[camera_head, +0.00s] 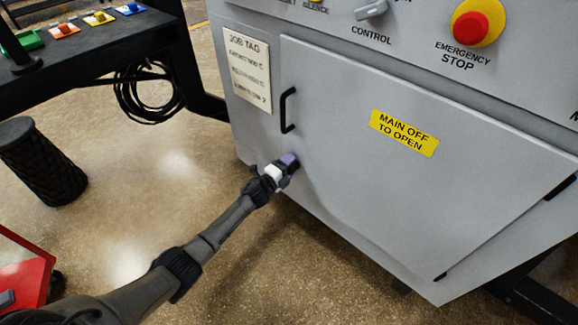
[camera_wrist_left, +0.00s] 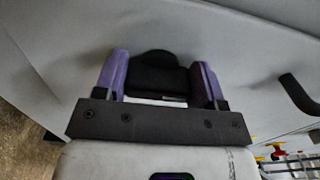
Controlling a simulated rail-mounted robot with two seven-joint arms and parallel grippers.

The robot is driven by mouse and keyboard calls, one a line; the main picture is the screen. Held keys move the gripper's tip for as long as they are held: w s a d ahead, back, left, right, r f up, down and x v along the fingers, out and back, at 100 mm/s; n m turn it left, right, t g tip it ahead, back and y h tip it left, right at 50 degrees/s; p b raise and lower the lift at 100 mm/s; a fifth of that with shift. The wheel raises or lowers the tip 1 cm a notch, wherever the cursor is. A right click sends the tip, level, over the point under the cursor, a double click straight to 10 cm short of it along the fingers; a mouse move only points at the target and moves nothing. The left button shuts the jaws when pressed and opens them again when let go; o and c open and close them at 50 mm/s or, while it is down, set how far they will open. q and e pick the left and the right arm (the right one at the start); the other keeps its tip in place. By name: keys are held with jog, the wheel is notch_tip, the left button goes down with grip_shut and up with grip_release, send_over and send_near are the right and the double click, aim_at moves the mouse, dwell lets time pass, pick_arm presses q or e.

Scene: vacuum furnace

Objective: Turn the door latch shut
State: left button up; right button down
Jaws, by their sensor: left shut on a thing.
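The grey cabinet door (camera_head: 345,140) is flush with the cabinet front and carries a black bar handle (camera_head: 287,110) near its left edge. My left gripper (camera_head: 289,161) is at the door's left side, below that handle. In the left wrist view its purple fingers (camera_wrist_left: 160,80) stand on either side of a black latch knob (camera_wrist_left: 158,72) and are shut on it. In the head view the gripper hides the latch. I cannot tell the latch's exact angle. My right gripper is in neither view.
Above the door is a control panel with a red emergency stop button (camera_head: 470,27). A yellow label (camera_head: 404,132) is on the door. A black bench (camera_head: 90,45) with coloured blocks, a dark stool (camera_head: 42,160) and a red box (camera_head: 22,272) stand left. The floor between is clear.

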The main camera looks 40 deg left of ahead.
pick_arm(q)
jog(key=o, duration=0.9)
jog(key=shift+s, duration=0.2)
jog(key=s+p, duration=0.2)
jog(key=s, duration=0.2)
jog(key=s+p, duration=0.1)
jog(key=s, duration=0.4)
jog(key=s+p, duration=0.2)
jog(key=s, duration=0.2)
jog(key=shift+s+a+p, duration=0.2)
jog(key=shift+a+p, duration=0.15)
jog(key=shift+a, duration=0.05)
